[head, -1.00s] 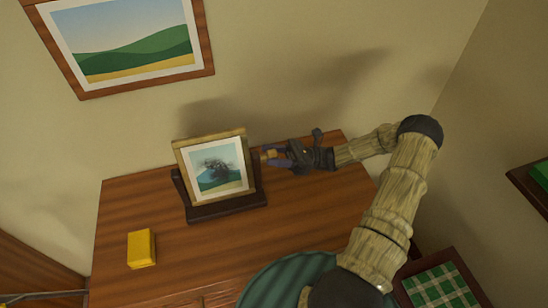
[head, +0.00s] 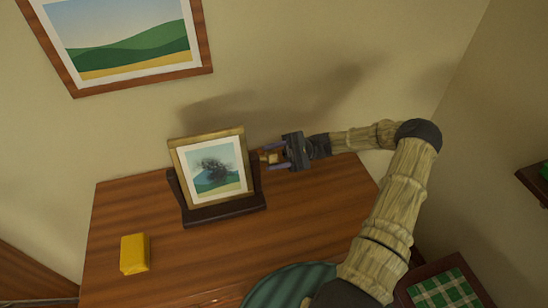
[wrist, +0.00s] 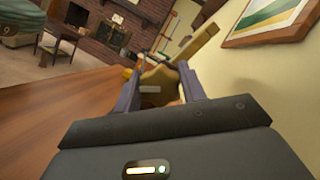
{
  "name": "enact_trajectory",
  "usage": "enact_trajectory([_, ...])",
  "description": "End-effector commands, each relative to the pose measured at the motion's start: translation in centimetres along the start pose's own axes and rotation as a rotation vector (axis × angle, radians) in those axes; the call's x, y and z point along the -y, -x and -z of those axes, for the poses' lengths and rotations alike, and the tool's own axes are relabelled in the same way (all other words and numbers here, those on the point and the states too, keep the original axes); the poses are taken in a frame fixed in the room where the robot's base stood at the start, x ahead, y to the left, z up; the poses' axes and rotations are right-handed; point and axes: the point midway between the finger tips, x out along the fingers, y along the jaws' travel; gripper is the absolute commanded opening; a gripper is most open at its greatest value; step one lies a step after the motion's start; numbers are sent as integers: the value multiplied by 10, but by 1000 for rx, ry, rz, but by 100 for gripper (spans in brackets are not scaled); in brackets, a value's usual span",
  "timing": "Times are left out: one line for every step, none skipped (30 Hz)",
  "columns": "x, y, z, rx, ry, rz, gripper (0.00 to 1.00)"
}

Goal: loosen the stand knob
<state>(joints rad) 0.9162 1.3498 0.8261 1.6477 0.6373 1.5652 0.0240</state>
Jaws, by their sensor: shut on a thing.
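A gold-framed picture (head: 180,157) of a landscape with a dark smudge leans in a dark wooden stand (head: 222,212) on the dresser. The small brass-coloured stand knob (head: 265,158) sticks out at the stand's right side. My gripper (head: 272,158) reaches in from the right and is shut on the knob, one finger above and one below it in the head view. In the wrist view a golden shape, seemingly the knob (wrist: 160,82), lies between the fingers (wrist: 158,80). The stand behind it is mostly hidden there.
The brown dresser top (head: 130,205) is mostly clear. A yellow block (head: 135,254) lies at its front left. A larger framed landscape (head: 120,45) hangs on the wall above. A green round thing (head: 290,285) stands at the front edge.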

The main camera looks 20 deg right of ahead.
Motion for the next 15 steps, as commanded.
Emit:
enact_trajectory([-1,1,1,-4,11,-6,18])
enact_trajectory([-1,1,1,-4,17,-8,18])
enact_trajectory([-1,1,1,-4,22,-11,18])
enact_trajectory([-1,1,1,-4,26,-12,18])
enact_trajectory([-1,1,1,-4,28,-14,18])
enact_trajectory([-1,1,1,-4,31,-15,18])
enact_trajectory([-1,1,1,-4,32,-15,18])
enact_trajectory([-1,1,1,-4,33,-15,18])
enact_trajectory([-1,1,1,-4,33,-15,18])
enact_trajectory([-1,1,1,-4,33,-15,18])
enact_trajectory([-1,1,1,-4,33,-15,18])
enact_trajectory([-1,1,1,-4,33,-15,18])
enact_trajectory([-1,1,1,-4,32,-15,18])
enact_trajectory([-1,1,1,-4,32,-15,18])
enact_trajectory([-1,1,1,-4,32,-15,18])
